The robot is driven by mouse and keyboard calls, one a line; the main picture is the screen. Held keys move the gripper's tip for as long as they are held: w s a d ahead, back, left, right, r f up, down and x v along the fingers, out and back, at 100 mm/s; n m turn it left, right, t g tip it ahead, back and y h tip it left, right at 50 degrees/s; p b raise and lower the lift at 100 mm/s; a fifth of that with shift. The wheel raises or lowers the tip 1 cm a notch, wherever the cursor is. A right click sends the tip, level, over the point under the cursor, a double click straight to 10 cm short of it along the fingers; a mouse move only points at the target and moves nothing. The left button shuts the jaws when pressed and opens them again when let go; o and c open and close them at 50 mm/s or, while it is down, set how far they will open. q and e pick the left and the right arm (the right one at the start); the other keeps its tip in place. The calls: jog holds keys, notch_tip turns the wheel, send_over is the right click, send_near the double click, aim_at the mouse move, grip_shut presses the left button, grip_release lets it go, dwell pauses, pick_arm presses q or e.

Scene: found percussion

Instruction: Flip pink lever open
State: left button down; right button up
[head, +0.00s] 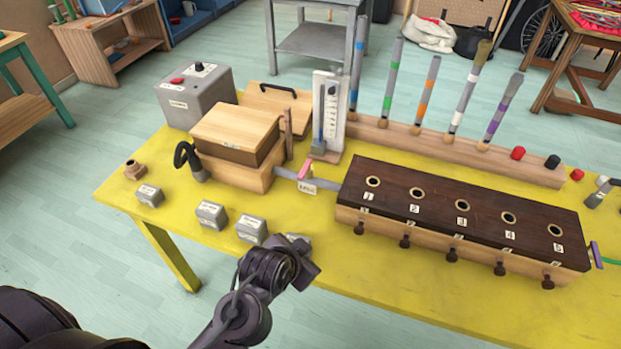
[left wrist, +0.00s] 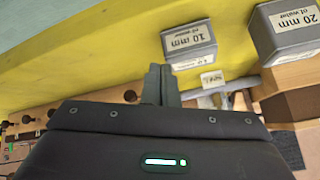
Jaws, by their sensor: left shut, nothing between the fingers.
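The small pink lever (head: 304,170) stands up at a tilt on the grey pipe (head: 322,186) between the wooden box (head: 233,140) and the dark-topped wooden chest (head: 455,215). A small white label (head: 307,188) sits just in front of it. My left gripper (head: 312,273) is over the front edge of the yellow table, nearer to me than the lever and apart from it. In the left wrist view its fingers (left wrist: 160,84) are shut and empty. The pipe and label (left wrist: 212,78) show beyond them there, but I cannot make out the lever. My right gripper is not in view.
Several grey weight blocks (head: 211,214) line the front left of the yellow table (head: 330,262); one is partly hidden by my gripper. A white gauge (head: 328,112) stands behind the lever. Coloured rods (head: 392,80) rise from a wooden rail behind the chest.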

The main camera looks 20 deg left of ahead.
aim_at(305, 173)
pick_arm(q)
jog(key=shift+w+d+r+t, duration=0.1)
jog(key=shift+w+d+t, duration=0.2)
jog(key=shift+w, duration=0.1)
jog(key=w+m+t, duration=0.1)
jog(key=w+d+m+t+y, duration=0.1)
jog(key=w, duration=0.1)
jog(key=w+m+t, duration=0.2)
jog(key=shift+w+d+y, duration=0.1)
jog(key=shift+d+y, duration=0.2)
jog(key=shift+d, duration=0.05)
jog(key=m+t, duration=0.1)
jog(key=w+r+m+t+y, duration=0.1)
jog(key=m+t+y, duration=0.1)
jog(key=m, duration=0.1)
jog(key=shift+w+r+t, duration=0.2)
jog(key=shift+r+t, duration=0.15)
jog(key=shift+t, duration=0.05)
jog(key=shift+s+a+r+m+t+y, duration=0.15)
jog(key=shift+r+m+t+y, duration=0.55)
jog(key=shift+m, duration=0.4)
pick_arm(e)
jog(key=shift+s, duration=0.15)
pick_arm(q)
jog(key=w+a+p, duration=0.2)
jog(key=w+a, duration=0.4)
jog(key=w, duration=0.4)
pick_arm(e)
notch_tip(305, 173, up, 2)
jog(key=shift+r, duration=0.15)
